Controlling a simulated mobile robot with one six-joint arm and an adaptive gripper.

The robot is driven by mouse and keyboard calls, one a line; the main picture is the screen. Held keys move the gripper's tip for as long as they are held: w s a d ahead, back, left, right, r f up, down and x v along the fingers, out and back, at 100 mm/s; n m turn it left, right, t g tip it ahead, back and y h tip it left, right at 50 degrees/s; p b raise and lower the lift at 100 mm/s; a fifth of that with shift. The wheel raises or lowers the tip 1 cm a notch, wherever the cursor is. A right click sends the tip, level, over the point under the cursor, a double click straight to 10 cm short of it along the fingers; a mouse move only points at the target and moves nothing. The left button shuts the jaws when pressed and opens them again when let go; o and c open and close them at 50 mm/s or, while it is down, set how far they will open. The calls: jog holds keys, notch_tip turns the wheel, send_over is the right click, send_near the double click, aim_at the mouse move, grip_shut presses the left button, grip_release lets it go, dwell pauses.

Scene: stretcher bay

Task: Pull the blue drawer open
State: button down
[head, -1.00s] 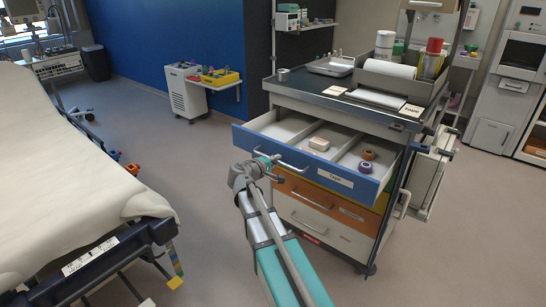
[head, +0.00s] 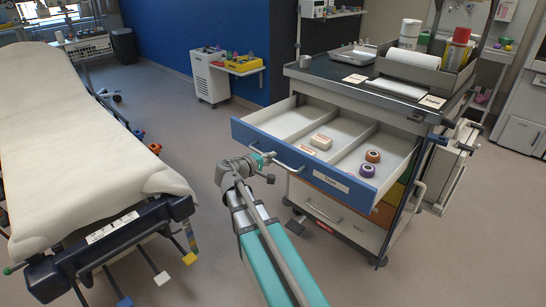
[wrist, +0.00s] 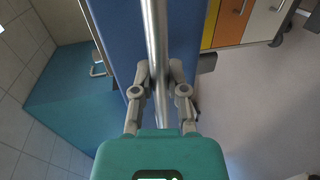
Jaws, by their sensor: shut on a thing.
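The blue drawer (head: 335,180) at the top of the cart stands far out of the cabinet in the head view. Its compartments show a white box, a brown roll and a purple roll. The drawer's metal bar handle (wrist: 156,50) runs up the middle of the wrist view, in front of the blue drawer front (wrist: 124,30). My gripper (wrist: 160,82) is shut on the handle, with one finger on each side of it. In the head view my gripper (head: 266,168) is at the left part of the drawer front, and its fingers are hard to make out.
The cart top (head: 340,82) carries a metal tray, rolls and bottles. Grey floor lies between the stretcher and the cart.

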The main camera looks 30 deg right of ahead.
jog(key=shift+w, duration=0.35)
jog(key=c, duration=0.9)
grip_release()
jog(key=shift+w, duration=0.1)
jog(key=shift+o, duration=1.3)
jog(key=shift+s, duration=0.25)
